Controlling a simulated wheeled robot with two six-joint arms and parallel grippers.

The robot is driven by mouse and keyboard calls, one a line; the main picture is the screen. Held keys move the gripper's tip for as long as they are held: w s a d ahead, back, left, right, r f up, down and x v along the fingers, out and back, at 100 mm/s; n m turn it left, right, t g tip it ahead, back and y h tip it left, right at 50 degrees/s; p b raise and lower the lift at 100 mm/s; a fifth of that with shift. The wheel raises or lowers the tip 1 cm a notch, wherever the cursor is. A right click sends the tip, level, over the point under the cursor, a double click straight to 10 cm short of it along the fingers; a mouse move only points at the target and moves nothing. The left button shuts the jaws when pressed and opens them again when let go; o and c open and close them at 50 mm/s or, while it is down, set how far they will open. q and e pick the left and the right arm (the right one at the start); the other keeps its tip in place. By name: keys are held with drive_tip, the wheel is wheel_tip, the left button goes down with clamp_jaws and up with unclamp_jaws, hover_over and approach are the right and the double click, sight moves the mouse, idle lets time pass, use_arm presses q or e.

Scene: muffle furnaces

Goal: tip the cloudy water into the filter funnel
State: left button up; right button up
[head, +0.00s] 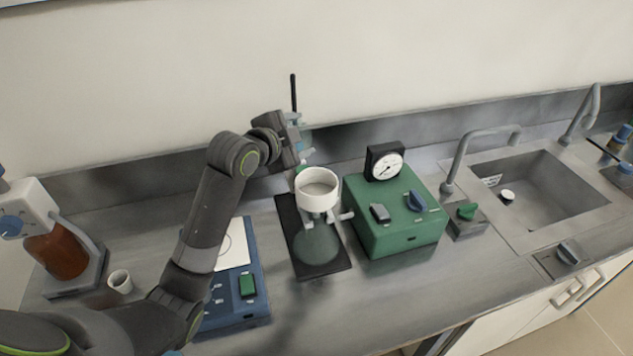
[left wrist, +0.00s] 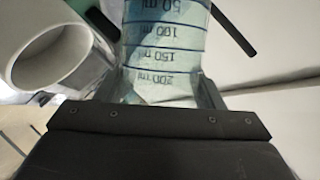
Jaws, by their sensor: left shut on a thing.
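My left gripper (head: 298,146) is shut on a clear graduated beaker, which fills the middle of the left wrist view (left wrist: 165,45). The beaker has blue volume marks and pale, cloudy-looking contents; the liquid level is hard to make out. In the head view only a small bluish part of it shows beside the fingers. The white filter funnel (head: 317,203) sits on a glass flask (head: 318,243), just below and in front of the gripper. The funnel's open mouth also shows at the left of the left wrist view (left wrist: 22,75), apart from the beaker. My right gripper is out of view.
The flask stands on a black base (head: 325,270) with an upright dark rod (head: 293,92) behind. A green box with a gauge (head: 400,232) is close on the right. A blue hotplate (head: 235,318) is left, and a sink (head: 540,190) lies far right.

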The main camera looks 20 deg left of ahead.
sight(306, 147)
use_arm(q)
drive_tip(key=shift+s+d+f+m+t+y+b, duration=0.2)
drive_tip(key=shift+d+f+m+t+y+b, duration=0.25)
drive_tip(key=shift+m+b, duration=0.5)
idle(1.7)
drive_tip(key=shift+f, duration=0.15)
drive_tip(key=shift+d+f+b, duration=0.1)
drive_tip(key=shift+b, duration=0.35)
drive_tip(key=shift+s+d+f+m+t+y+b, duration=0.3)
drive_tip(key=shift+f+m+y+b, duration=0.2)
drive_tip(key=shift+m+b, duration=0.4)
idle(1.3)
drive_tip(key=shift+d+f+b, duration=0.15)
drive_tip(key=shift+f+b, duration=0.05)
drive_tip(key=shift+b, duration=0.1)
drive_tip(key=shift+s+d+m+t+b, duration=0.1)
drive_tip(key=shift+d+m+t+b, duration=0.2)
drive_tip(key=shift+m+b, duration=0.35)
idle(0.7)
idle(0.8)
